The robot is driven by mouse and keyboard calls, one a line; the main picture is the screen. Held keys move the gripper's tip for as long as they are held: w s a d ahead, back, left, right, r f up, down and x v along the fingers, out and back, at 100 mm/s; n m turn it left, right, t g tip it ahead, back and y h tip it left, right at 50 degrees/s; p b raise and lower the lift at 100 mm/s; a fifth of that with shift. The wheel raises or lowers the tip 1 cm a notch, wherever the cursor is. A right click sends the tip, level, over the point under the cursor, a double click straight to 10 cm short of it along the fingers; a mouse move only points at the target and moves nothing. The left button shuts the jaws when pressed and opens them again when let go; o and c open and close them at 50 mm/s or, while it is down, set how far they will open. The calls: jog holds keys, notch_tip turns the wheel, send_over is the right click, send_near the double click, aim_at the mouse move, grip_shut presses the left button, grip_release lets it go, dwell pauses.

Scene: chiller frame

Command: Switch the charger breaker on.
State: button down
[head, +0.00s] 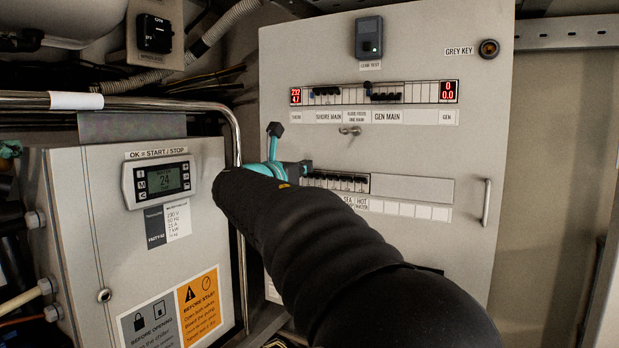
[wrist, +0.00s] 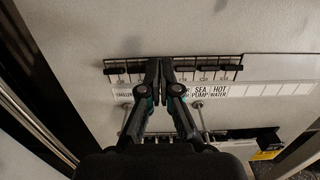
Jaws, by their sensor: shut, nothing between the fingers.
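The lower breaker row (head: 342,182) is on the grey panel, with white labels under it. In the wrist view the row (wrist: 208,73) runs across the upper middle. Labels there read SEA PUMP (wrist: 199,91), HOT WATER (wrist: 219,91) and, at the left, apparently CHILLER (wrist: 124,93). No charger label is readable; my fingers cover part of the label strip. My gripper (wrist: 160,66) is shut and empty, its fingertips over the middle of the row. Whether they touch a lever I cannot tell. In the head view my gripper (head: 292,167) is at the row's left end, partly hidden by my arm.
Above is the upper breaker row (head: 385,94) with red displays, and a key switch (head: 350,131). A panel handle (head: 486,202) is at the right. At the left, a chiller box (head: 75,215) with a controller (head: 160,181) and a metal pipe (head: 236,135) stand close to my arm.

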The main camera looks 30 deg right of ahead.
jog(key=shift+s+a+r, duration=0.25)
jog(key=shift+a+r, duration=0.05)
jog(key=shift+r, duration=0.2)
jog(key=shift+s+a+r, duration=0.25)
jog(key=shift+a+r, duration=0.05)
jog(key=shift+r, duration=0.2)
jog(key=s+a+f+m+g+y, duration=0.2)
jog(key=s+a+f+m+y, duration=0.15)
jog(key=f+m, duration=0.6)
jog(key=s+a+f+m+g+y, duration=0.2)
jog(key=s+f+m+y, duration=0.25)
jog(key=f, duration=0.95)
jog(key=s+a+f+m+y, duration=0.2)
jog(key=s+a+f+m, duration=0.1)
jog(key=s, duration=0.5)
jog(key=s+a+f+m+y, duration=0.3)
jog(key=s+a+f+m, duration=0.1)
jog(key=s, duration=0.4)
jog(key=s+a+f+m+y, duration=0.2)
jog(key=s+a+f, duration=0.3)
jog(key=s, duration=0.3)
jog(key=shift+s+a+f+m+g+y, duration=0.2)
jog(key=shift+a+f+m+g+y, duration=0.1)
jog(key=shift+a+m, duration=0.5)
